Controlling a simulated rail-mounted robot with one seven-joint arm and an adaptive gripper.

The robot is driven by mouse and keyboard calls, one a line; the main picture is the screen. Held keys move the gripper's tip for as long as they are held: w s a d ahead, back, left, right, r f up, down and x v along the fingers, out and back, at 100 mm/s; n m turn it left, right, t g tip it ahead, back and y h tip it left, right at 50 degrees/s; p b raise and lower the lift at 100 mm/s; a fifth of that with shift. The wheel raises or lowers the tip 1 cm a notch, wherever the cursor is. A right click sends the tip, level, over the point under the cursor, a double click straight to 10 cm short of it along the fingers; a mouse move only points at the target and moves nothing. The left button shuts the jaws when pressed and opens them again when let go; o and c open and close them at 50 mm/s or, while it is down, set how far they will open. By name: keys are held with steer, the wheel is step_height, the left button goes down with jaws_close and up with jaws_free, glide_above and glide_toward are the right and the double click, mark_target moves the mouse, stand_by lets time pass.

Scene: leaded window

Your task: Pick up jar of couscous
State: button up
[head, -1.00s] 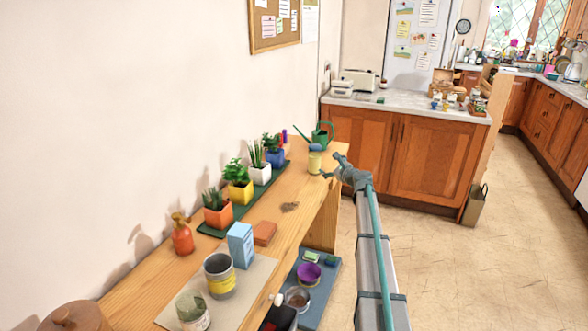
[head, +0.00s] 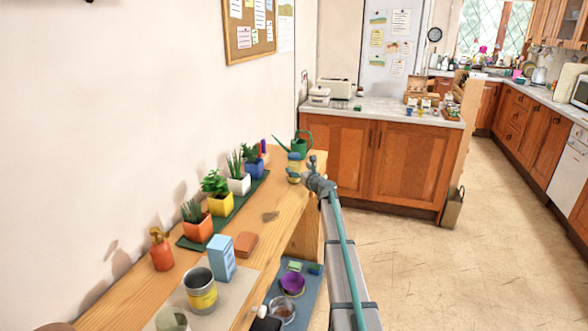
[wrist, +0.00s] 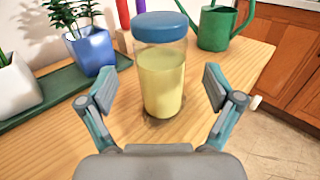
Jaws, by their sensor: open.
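The jar of couscous (head: 293,167) is a clear jar with pale yellow contents and a blue lid. It stands upright near the far end of the wooden bench (head: 285,210). In the wrist view the jar (wrist: 162,85) is in the centre, just ahead of my gripper. My gripper (wrist: 160,88) is open, with one finger to the left of the jar and one to the right. I see gaps between the fingers and the jar. In the head view my gripper (head: 302,170) partly covers the jar's lower part.
A green watering can (wrist: 215,28) stands behind the jar to the right. A blue plant pot (wrist: 91,50) on a green tray (wrist: 58,100) is to the left. Red and purple upright items (wrist: 124,14) are close behind the jar. The bench's right edge is near.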

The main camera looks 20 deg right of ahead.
mark_target(297, 166)
steer(key=w, duration=0.4)
steer(key=shift+a+p, duration=0.15)
steer(key=shift+p, duration=0.25)
steer(key=c, duration=1.5)
steer(key=shift+c, duration=0.4)
steer(key=shift+r, duration=0.15)
